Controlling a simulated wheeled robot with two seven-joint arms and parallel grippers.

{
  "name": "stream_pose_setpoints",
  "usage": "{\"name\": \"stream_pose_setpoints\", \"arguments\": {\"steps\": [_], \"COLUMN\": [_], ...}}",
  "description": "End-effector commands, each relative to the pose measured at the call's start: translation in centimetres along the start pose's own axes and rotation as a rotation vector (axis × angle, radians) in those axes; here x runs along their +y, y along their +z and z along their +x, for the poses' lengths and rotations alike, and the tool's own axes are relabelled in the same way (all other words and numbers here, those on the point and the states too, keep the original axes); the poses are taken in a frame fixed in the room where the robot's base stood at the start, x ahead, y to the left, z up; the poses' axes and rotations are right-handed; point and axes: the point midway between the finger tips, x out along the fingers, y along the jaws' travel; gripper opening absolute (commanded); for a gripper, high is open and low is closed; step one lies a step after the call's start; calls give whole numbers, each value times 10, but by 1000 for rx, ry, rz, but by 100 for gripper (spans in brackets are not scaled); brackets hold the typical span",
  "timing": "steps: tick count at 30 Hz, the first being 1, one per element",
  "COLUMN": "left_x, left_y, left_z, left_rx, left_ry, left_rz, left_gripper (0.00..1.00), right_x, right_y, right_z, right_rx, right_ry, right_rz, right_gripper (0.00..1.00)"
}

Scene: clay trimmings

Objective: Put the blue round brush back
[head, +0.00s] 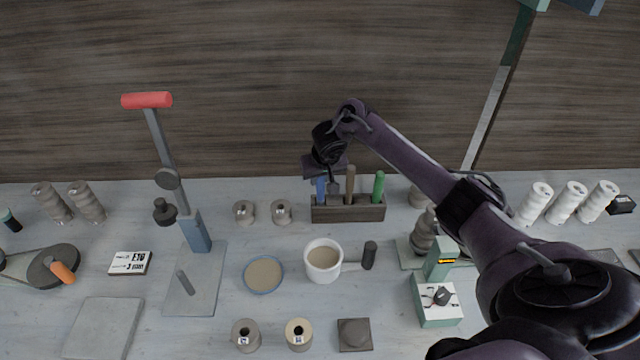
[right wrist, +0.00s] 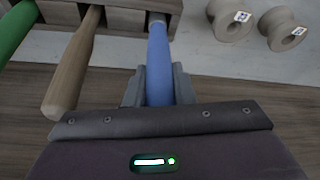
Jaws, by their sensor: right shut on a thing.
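The blue round brush (head: 320,189) stands upright at the left end of a dark wooden holder (head: 348,214) at the back of the table. In the right wrist view the blue handle (right wrist: 159,65) runs between the two fingers of my right gripper (right wrist: 158,88), with its far end at the holder (right wrist: 128,18). My right gripper (head: 327,187) is shut on the blue handle from above and behind. The brush's lower end is hidden in or behind the holder, so I cannot tell how deep it sits. My left gripper is not in view.
A brown-handled tool (head: 349,184) and a green-handled tool (head: 378,186) stand in the same holder, to the right. Two spools (head: 281,211) (head: 244,212) stand to the left.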

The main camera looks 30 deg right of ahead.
Motion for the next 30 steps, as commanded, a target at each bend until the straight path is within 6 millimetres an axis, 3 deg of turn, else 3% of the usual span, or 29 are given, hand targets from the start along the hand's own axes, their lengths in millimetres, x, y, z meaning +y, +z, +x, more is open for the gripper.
{"name": "stream_pose_setpoints", "arguments": {"steps": [5,17,18,22,30], "left_x": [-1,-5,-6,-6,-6], "left_y": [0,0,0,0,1], "left_z": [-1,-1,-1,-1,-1], "left_rx": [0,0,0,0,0], "left_ry": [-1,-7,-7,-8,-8], "left_rz": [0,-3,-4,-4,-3], "left_gripper": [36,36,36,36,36], "right_x": [0,0,0,0,0], "right_y": [8,10,10,10,10], "right_z": [20,25,25,24,24], "right_rx": [0,0,1,0,0], "right_ry": [0,0,0,0,0], "right_rz": [0,0,0,0,-1], "right_gripper": [0,0,25,42,44]}}
